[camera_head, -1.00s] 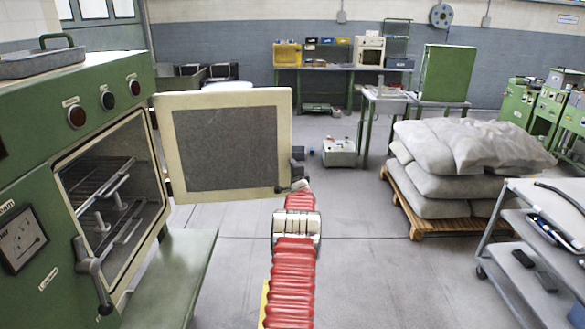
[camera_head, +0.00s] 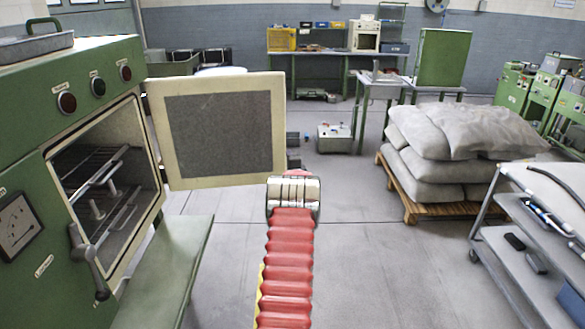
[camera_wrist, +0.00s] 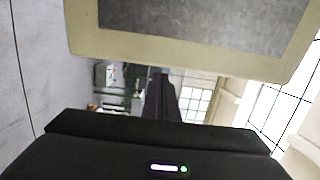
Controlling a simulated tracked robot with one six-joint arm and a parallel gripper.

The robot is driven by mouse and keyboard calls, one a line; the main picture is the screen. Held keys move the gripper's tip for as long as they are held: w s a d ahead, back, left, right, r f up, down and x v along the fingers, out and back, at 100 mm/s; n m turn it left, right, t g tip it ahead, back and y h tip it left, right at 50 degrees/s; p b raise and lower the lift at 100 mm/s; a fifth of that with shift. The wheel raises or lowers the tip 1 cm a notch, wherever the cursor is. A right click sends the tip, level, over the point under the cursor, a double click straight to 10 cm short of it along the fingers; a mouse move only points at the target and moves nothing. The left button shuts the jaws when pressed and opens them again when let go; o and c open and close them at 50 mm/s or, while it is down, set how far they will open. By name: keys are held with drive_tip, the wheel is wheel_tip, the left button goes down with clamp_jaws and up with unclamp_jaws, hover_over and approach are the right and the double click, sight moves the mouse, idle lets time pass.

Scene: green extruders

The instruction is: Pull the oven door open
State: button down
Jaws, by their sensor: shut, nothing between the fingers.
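The green oven (camera_head: 25,140) stands at the left with its chamber open and wire racks inside. Its door (camera_head: 222,180), a cream frame around a dark grey panel, is swung far out from the opening. In the wrist view my gripper (camera_wrist: 160,90) is dark, shut and empty. The door's cream edge (camera_wrist: 180,56) crosses above it, and I cannot tell whether they touch.
A green shelf (camera_head: 170,270) juts out below the oven. Grey sacks (camera_head: 440,150) lie on a pallet at the right, behind a grey cart (camera_head: 530,240). A workbench (camera_head: 340,55) stands at the back.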

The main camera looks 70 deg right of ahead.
drive_tip(key=v, duration=0.8)
drive_tip(key=shift+a, duration=0.15)
drive_tip(key=shift+s, duration=0.1)
idle(0.5)
